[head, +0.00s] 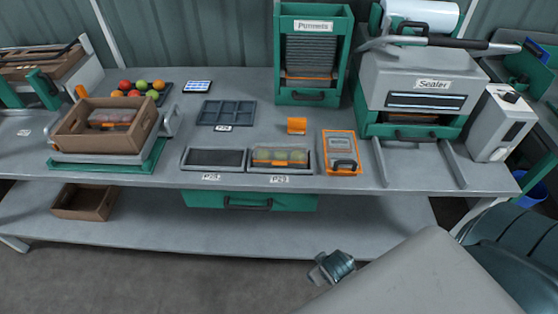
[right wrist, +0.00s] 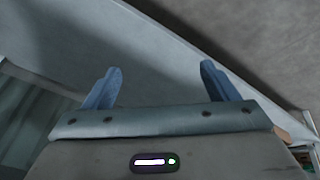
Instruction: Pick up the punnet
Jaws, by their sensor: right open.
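A filled punnet (head: 280,157) with red and yellowish-green tomatoes sits in the right-hand tray holder, labelled P29, at the bench's front edge. Another filled punnet (head: 110,119) lies in the wooden crate (head: 82,135) at the left. A stack of dark empty punnets (head: 310,56) stands in the green dispenser marked Punnets. My right gripper (right wrist: 160,85) is open, with nothing visible between its two blue fingers. In the head view, what looks like its wrist end shows low in front of the bench, apart from every punnet. My left gripper is not in view.
The grey bench (head: 345,183) has a lower shelf (head: 300,237) holding a small wooden crate (head: 82,202). Beside the filled holder are an empty holder (head: 214,158) and an orange device (head: 341,152). A sealer (head: 415,85) stands right. A divided tray (head: 226,112) lies mid-bench.

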